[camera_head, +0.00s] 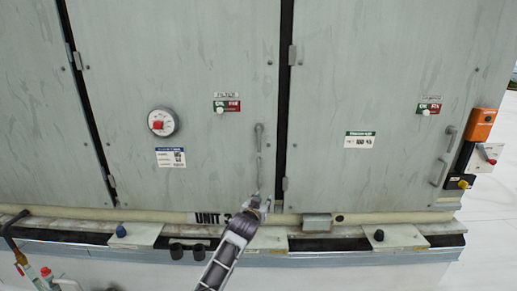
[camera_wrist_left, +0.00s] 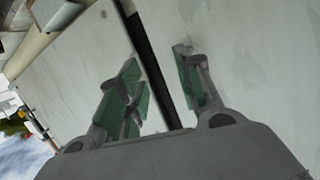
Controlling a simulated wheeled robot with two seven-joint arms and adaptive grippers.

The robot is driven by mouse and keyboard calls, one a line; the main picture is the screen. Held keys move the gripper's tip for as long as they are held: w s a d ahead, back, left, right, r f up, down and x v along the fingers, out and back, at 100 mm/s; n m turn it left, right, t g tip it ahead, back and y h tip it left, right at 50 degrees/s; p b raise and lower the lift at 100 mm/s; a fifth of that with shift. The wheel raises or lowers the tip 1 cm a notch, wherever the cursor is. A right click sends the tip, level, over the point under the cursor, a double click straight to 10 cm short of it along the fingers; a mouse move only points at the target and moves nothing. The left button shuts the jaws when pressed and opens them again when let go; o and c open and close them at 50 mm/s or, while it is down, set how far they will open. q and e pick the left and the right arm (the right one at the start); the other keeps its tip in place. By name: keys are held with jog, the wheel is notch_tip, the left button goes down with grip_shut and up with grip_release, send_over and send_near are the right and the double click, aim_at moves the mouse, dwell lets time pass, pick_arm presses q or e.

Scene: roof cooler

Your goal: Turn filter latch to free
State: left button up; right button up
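The left cabinet door carries a small green-and-red plate with a white knob (camera_head: 226,106) under a label too small to read. A similar green-and-red plate (camera_head: 428,108) is on the right door. I cannot tell from the lettering which part is the filter latch. A slim grey vertical handle (camera_head: 259,140) is near the left door's right edge. My left gripper (camera_head: 257,201) is just below that handle, near the door's bottom edge. In the left wrist view the left gripper (camera_wrist_left: 160,88) has its green-padded fingers apart, with nothing seen held between them. My right gripper is not in view.
A grey pull handle (camera_head: 444,158) and an orange switch box (camera_head: 481,124) are at the right. A ledge (camera_head: 400,237) with caps and a small box runs below the doors.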

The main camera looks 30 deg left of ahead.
pick_arm(q)
jog(key=s+a+r+n+t+y, duration=0.1)
jog(key=s+r, duration=0.1)
jog(key=r, duration=0.7)
jog(key=s+a+r+t+y, duration=0.1)
jog(key=s+r, duration=0.2)
jog(key=r, duration=0.7)
jog(key=shift+r+n+t, duration=0.3)
jog(key=shift+n, duration=0.1)
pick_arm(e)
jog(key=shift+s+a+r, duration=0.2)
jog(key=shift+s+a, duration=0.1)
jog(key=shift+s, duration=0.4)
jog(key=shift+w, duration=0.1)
pick_arm(q)
send_near(259, 145)
jog(key=shift+b+x, duration=0.55)
jog(key=shift+x, duration=3.85)
jog(key=shift+w+a, duration=0.2)
jog(key=shift+w, duration=0.1)
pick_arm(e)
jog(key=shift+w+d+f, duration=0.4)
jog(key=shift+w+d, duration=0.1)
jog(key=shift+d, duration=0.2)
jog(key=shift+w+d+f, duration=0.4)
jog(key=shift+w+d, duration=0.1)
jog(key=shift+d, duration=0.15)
